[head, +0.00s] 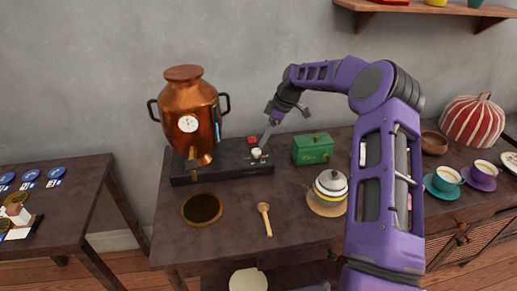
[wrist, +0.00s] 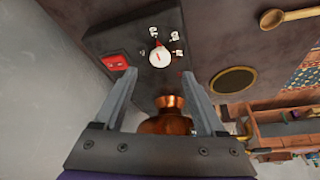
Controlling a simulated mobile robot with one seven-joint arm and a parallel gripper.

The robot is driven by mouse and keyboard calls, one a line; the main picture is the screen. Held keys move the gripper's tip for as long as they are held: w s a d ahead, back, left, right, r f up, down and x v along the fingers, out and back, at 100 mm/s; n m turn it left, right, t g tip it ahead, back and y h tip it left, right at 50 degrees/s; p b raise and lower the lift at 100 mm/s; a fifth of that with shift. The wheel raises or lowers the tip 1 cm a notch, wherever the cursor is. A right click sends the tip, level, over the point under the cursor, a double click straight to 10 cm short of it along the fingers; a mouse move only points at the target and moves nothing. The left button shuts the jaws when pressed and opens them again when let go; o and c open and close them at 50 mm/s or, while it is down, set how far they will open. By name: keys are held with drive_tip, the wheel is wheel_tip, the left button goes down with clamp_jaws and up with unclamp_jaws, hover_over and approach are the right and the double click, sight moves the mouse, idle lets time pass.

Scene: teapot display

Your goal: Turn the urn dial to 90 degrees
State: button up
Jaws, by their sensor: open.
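The copper urn (head: 187,105) stands on a dark base (head: 215,168) at the back of the table, with a round white gauge on its front. The white dial (head: 257,153) sits on the right end of that base, in front of a red switch (head: 252,140). In the wrist view the dial (wrist: 160,57) shows a red mark and has small labels around it. My gripper (wrist: 163,85) is open and empty. Its two fingers reach toward the dial, one on each side below it, and appear apart from it. In the head view my gripper (head: 268,132) is just above the dial.
A green box (head: 312,149) stands close to the right of the base. A white teapot (head: 330,186), a wooden spoon (head: 265,218) and a round dark mat (head: 202,209) lie nearer the front. Cups (head: 446,180) stand at the right.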

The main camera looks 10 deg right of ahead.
sight(257, 150)
drive_tip(key=x, duration=0.6)
drive_tip(key=shift+f, duration=0.15)
clamp_jaws()
